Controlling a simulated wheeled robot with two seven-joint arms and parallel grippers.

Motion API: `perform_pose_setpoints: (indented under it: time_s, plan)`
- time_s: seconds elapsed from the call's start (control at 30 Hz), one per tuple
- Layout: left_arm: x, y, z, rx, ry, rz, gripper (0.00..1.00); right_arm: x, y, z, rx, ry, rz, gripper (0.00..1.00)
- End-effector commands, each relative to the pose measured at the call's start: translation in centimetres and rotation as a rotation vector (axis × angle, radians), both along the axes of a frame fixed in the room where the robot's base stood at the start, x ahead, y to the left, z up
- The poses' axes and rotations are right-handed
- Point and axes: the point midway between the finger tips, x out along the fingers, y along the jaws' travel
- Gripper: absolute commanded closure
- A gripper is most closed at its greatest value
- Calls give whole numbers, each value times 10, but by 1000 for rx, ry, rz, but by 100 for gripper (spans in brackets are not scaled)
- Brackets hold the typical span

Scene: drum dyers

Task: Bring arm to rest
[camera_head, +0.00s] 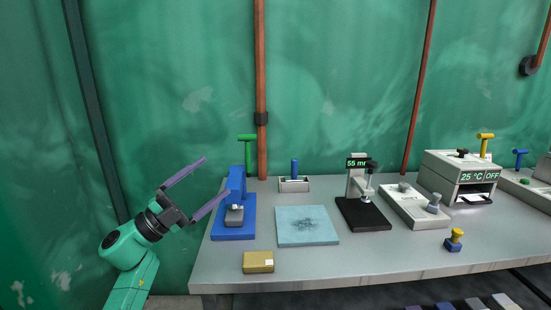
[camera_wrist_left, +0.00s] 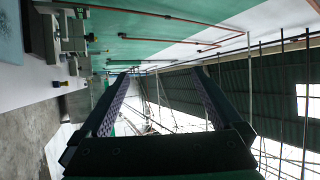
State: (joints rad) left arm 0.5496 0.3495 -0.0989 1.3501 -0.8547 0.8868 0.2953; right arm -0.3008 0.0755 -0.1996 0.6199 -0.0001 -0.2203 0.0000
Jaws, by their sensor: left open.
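My left gripper (camera_head: 206,181) is at the left of the head view, raised beside the table's left end, with its arm coming up from below. Its two purple-grey fingers are spread apart and nothing is between them. In the left wrist view the two fingers (camera_wrist_left: 162,88) stand wide apart, with only the far background between them. My right gripper does not show in either view.
The grey table (camera_head: 380,258) carries a blue press (camera_head: 236,222), a light blue mat (camera_head: 307,226), a yellow box (camera_head: 258,262), a black-based gauge (camera_head: 363,214) and a white oven reading 25 °C (camera_head: 450,170). A green wall stands behind. Space left of the table is free.

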Motion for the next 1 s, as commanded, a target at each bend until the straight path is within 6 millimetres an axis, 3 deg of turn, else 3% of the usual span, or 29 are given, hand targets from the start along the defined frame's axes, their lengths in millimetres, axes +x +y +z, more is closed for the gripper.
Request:
perform_pose_setpoints:
  time_s: [0.07, 0.1, 0.17, 0.23, 0.33, 0.4, 0.5, 0.67, 0.77, 0.8, 0.87, 1.0]
  plan:
    - [33, 53, 14, -200, 65, 182, 0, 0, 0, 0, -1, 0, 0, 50]
    - [49, 81, 13, -297, 119, 272, 0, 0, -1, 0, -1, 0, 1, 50]
    - [69, 120, 2, -421, 220, 391, 0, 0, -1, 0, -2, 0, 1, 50]
    - [89, 157, -24, -540, 361, 508, 0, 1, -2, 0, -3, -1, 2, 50]
    - [107, 192, -76, -659, 594, 635, 0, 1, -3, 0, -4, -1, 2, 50]
    - [113, 201, -122, -699, 754, 690, 0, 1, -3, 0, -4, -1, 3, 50]
    - [107, 198, -192, -674, 860, 730, 0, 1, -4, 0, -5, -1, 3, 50]
    - [80, 191, -310, -635, 1056, 802, 0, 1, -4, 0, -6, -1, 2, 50]
    - [46, 184, -392, -602, 1200, 853, 0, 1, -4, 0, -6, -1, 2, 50]
    - [28, 181, -426, -586, 1259, 875, 0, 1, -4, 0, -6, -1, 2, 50]
    - [-2, 176, -474, -560, 1349, 906, 0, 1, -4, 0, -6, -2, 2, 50]
    - [-89, 162, -576, -493, 1558, 978, 0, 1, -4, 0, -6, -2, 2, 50]
